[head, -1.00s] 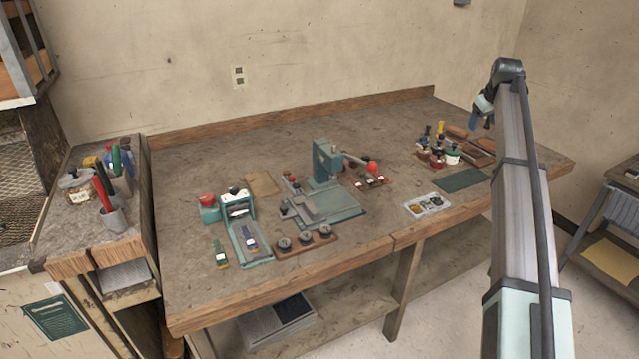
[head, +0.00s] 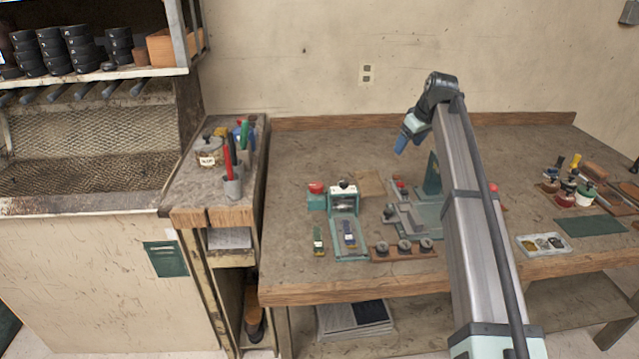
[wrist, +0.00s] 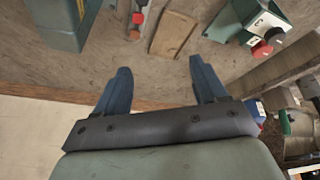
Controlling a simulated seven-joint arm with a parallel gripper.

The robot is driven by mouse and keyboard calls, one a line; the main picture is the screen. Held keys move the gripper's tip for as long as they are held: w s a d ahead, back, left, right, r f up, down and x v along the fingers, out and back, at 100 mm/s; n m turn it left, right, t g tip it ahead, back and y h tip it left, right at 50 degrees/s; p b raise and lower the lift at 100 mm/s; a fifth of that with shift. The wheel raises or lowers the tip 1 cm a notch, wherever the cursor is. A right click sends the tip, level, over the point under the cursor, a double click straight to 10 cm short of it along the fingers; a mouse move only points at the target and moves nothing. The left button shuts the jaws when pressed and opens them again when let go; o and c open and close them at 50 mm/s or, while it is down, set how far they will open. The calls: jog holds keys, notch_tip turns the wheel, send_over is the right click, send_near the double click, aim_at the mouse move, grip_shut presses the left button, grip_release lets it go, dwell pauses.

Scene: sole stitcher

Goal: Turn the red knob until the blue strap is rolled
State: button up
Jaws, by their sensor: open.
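The red knob (head: 316,187) sits on top of a small green box at the left of the bench. It also shows at the upper right of the wrist view (wrist: 275,36). Right beside it is a green roller device (head: 343,198) with a black knob on top.
A green press (head: 433,180) stands to the right, partly behind my arm. A wooden block with black discs (head: 404,249) sits in front. A side cabinet holds tools (head: 232,185).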

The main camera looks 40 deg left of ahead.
aim_at(317, 185)
jog(key=s+a+f+n+g, duration=0.1)
jog(key=s+a+n+g, duration=0.15)
jog(key=s+a, duration=1.35)
jog(key=shift+n+t, duration=0.25)
jog(key=shift+n, duration=0.1)
jog(key=x, duration=0.4)
jog(key=s+x, duration=0.1)
jog(key=x, duration=0.8)
jog(key=shift+s+f, duration=0.2)
jog(key=shift+f, duration=0.2)
jog(key=shift+d, duration=0.1)
jog(key=c, duration=1)
